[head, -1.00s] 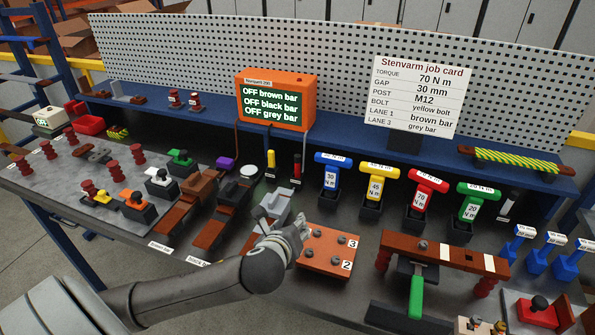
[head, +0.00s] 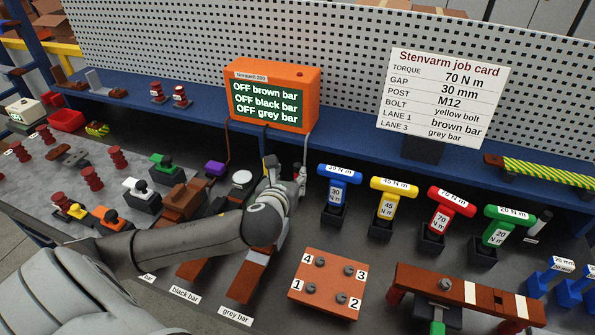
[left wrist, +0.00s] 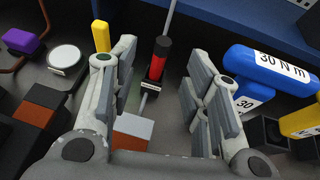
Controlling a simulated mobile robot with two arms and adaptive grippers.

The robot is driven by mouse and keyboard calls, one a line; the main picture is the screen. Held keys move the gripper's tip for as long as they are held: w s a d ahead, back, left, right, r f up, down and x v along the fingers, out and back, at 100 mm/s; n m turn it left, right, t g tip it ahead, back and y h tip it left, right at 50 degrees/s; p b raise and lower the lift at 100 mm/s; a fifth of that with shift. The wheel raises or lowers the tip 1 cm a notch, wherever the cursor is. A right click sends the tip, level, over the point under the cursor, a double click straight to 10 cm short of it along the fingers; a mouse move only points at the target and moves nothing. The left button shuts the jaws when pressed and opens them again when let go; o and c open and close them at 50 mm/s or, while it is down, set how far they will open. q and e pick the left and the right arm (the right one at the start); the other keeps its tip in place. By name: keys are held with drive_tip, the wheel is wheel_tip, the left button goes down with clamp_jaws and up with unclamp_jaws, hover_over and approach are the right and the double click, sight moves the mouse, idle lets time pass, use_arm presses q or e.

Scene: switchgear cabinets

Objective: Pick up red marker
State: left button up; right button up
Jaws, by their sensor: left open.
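The red marker (left wrist: 158,66) stands upright, with a black top and a red body, in a small holder on the bench. In the left wrist view it is between the two open fingers of my left gripper (left wrist: 162,85), nearer the left finger, with space around it. In the head view my left gripper (head: 284,180) is at the marker's spot below the orange box, and it hides most of the marker. My right gripper is in neither view.
A yellow marker (left wrist: 101,36) stands just left of the left finger. A blue 30 N m T-handle tool (head: 338,185) stands close on the right. The brown numbered block (head: 327,283) lies in front. The orange display box (head: 270,95) is behind on the blue shelf.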

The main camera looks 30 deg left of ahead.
sight(297, 167)
use_arm(q)
drive_tip(key=x, duration=0.3)
drive_tip(key=shift+w+p, duration=0.35)
drive_tip(key=shift+w, duration=0.05)
drive_tip(key=shift+w+a+f, duration=0.1)
drive_tip(key=shift+w+f, duration=0.1)
drive_tip(key=shift+w+a+f, duration=0.1)
drive_tip(key=shift+w+a, duration=0.05)
drive_tip(key=shift+w, duration=0.1)
drive_tip(key=p+x, duration=0.1)
drive_tip(key=x, duration=0.2)
drive_tip(key=shift+w, duration=0.3)
drive_tip(key=shift+w+a+f, duration=0.15)
drive_tip(key=shift+w+f, duration=0.25)
drive_tip(key=shift+w, duration=0.05)
drive_tip(key=shift+c, duration=0.2)
drive_tip(key=c, duration=0.9)
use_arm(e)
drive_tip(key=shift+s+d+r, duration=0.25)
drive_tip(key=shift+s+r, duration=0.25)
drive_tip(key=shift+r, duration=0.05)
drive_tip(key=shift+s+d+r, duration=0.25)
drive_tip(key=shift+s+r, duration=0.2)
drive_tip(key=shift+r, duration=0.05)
